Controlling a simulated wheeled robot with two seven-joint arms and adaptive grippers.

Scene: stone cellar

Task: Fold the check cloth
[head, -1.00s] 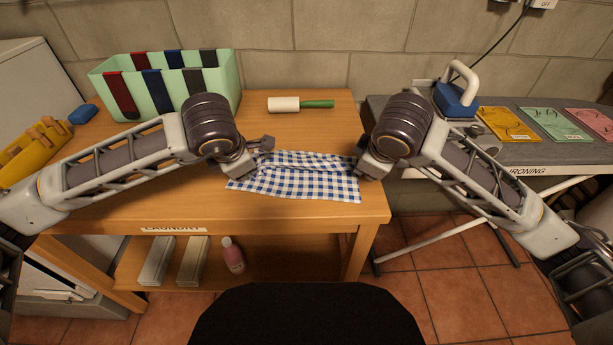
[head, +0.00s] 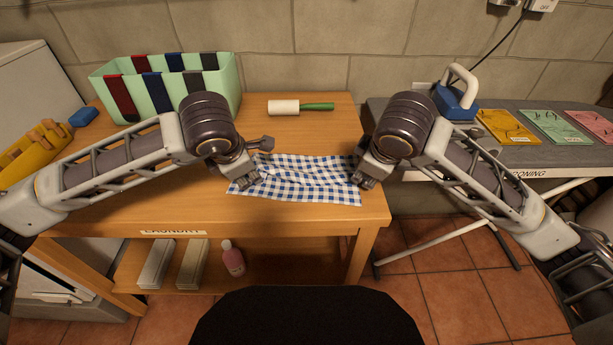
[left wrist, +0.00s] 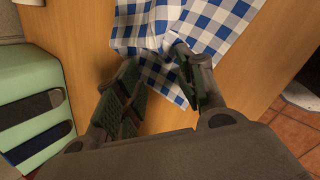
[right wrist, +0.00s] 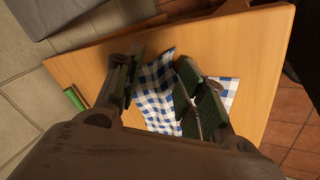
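The blue-and-white check cloth (head: 300,180) lies rumpled on the wooden table, with creases across its middle. It also shows in the left wrist view (left wrist: 205,30) and the right wrist view (right wrist: 155,95). My left gripper (head: 261,162) is at the cloth's left edge, its fingers apart; in the left wrist view (left wrist: 157,58) part of the cloth shows between and beyond them. My right gripper (head: 359,169) is at the cloth's right edge, also with fingers apart; in the right wrist view (right wrist: 161,60) cloth shows between them. Contact with the cloth is unclear.
A lint roller (head: 300,107) lies behind the cloth. A green bin (head: 225,90) stands back left, with a yellow caddy (head: 30,155) and blue block (head: 84,116) farther left. The ironing board (head: 550,152) with a blue iron (head: 456,100) is at right. The table front is clear.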

